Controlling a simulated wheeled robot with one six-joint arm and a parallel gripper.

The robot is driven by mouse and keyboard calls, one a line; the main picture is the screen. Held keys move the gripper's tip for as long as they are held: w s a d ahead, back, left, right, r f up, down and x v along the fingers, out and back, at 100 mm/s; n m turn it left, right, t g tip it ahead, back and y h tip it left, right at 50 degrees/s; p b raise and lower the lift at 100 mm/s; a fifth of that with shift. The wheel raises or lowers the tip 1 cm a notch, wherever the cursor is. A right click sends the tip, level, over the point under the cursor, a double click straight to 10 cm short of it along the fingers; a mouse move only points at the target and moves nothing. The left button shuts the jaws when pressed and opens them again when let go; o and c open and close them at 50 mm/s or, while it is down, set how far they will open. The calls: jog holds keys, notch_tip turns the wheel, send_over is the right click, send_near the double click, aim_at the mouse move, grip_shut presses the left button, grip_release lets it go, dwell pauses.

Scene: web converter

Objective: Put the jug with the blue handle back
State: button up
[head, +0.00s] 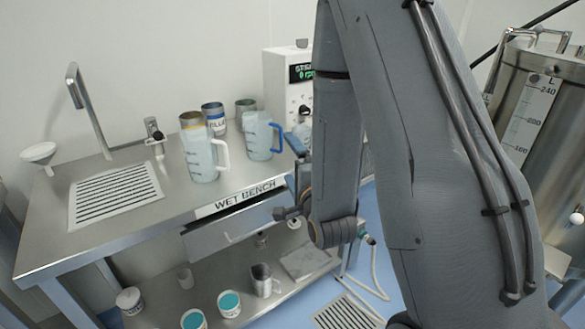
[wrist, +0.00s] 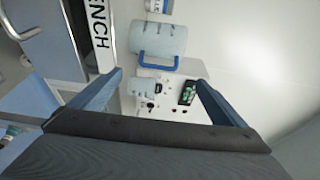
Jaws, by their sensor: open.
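The jug with the blue handle (head: 258,138) stands upright on the steel wet bench (head: 120,215), near its right end. In the wrist view the same jug (wrist: 158,40) is beyond my fingertips, with its blue handle (wrist: 145,66) on the side toward me. My gripper (wrist: 160,88) is open, its two fingers wide apart, and I see nothing held between them. The handle appears apart from the fingers. In the head view my arm hides much of the area to the right of the jug, and I cannot make out the fingers clearly there.
A white-handled jug (head: 202,155) stands just left of the blue-handled one, with several cans behind. A white instrument box (head: 284,85) stands behind right. A funnel (head: 40,153), tap (head: 88,110) and drain grate (head: 115,193) are at left. Tubs and a metal jug (head: 263,280) sit below.

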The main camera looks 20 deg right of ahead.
jog(key=s+f+n+g, duration=0.6)
jog(key=f+n+g, duration=0.1)
jog(key=n+g, duration=0.3)
jog(key=s+r+n+g, duration=0.2)
jog(key=s+n+g, duration=0.5)
jog(key=s, duration=1)
jog(key=shift+a+n, duration=0.4)
